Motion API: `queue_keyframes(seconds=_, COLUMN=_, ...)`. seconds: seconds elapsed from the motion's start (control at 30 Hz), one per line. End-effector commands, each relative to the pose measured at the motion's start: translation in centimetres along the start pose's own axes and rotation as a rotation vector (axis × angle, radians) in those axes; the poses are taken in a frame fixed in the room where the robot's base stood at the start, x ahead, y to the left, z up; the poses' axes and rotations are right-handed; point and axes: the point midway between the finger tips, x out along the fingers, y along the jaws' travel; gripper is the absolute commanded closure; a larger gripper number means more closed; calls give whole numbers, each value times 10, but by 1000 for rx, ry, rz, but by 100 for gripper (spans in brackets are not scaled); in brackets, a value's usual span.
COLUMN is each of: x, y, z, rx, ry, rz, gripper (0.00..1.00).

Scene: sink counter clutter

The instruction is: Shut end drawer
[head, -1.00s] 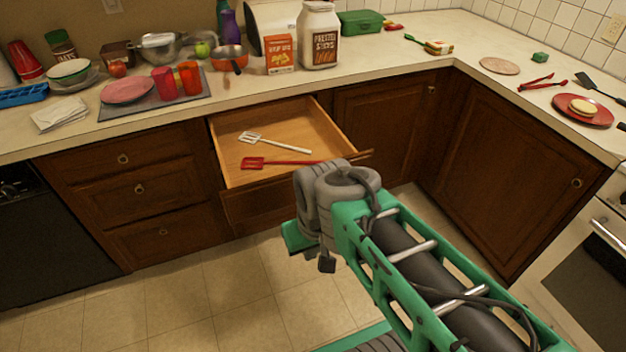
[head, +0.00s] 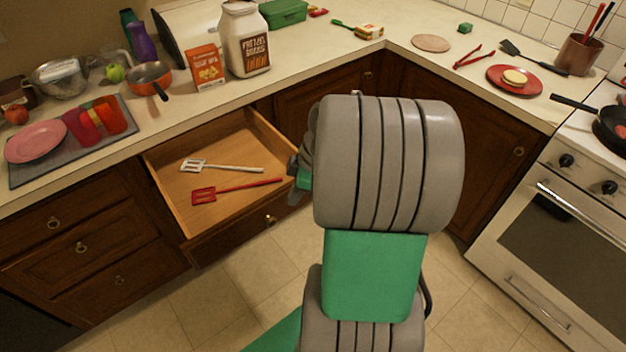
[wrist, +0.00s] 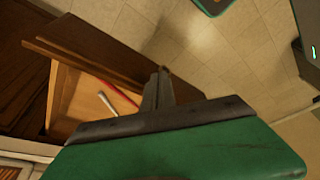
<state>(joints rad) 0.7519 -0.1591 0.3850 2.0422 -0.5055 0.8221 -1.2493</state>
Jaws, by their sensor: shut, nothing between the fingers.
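The end drawer (head: 225,205) is pulled open under the counter, left of the corner. A white slotted spatula (head: 222,168) and a red slotted spatula (head: 235,188) lie inside it. My gripper (head: 296,192) is at the right end of the drawer front, partly hidden behind my arm. In the wrist view my gripper (wrist: 162,75) is shut and empty, its tips overlapping the drawer front (wrist: 100,50). I cannot tell whether they touch it. Both spatulas show partly there inside the open drawer.
The counter above holds a pretzel jar (head: 245,40), an orange box (head: 206,67), an orange pan (head: 150,78) and other clutter. Closed cabinets (head: 465,130) fill the corner. A stove (head: 560,220) stands at right. The floor before the drawer is clear.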

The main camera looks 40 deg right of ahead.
Motion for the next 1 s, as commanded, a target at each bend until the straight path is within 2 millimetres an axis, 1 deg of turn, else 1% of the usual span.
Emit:
queue_keyframes(seconds=0.03, x=-14, y=16, z=28, rx=-81, ry=55, rz=1, gripper=100)
queue_keyframes(seconds=0.07, x=-16, y=23, z=42, rx=-155, ry=91, rz=13, gripper=100)
queue_keyframes(seconds=0.1, x=-19, y=30, z=62, rx=-247, ry=134, rz=36, gripper=100)
queue_keyframes(seconds=0.2, x=-26, y=41, z=102, rx=-432, ry=212, rz=116, gripper=100)
queue_keyframes(seconds=0.3, x=-29, y=44, z=124, rx=-545, ry=246, rz=180, gripper=100)
queue_keyframes(seconds=0.4, x=-26, y=44, z=130, rx=-590, ry=257, rz=205, gripper=100)
queue_keyframes(seconds=0.47, x=-21, y=45, z=128, rx=-597, ry=258, rz=206, gripper=100)
queue_keyframes(seconds=0.53, x=-12, y=46, z=124, rx=-597, ry=258, rz=204, gripper=100)
queue_keyframes(seconds=0.67, x=13, y=48, z=116, rx=-596, ry=259, rz=202, gripper=100)
queue_keyframes(seconds=0.93, x=68, y=55, z=99, rx=-596, ry=256, rz=201, gripper=100)
queue_keyframes(seconds=1.0, x=67, y=68, z=90, rx=-599, ry=254, rz=203, gripper=100)
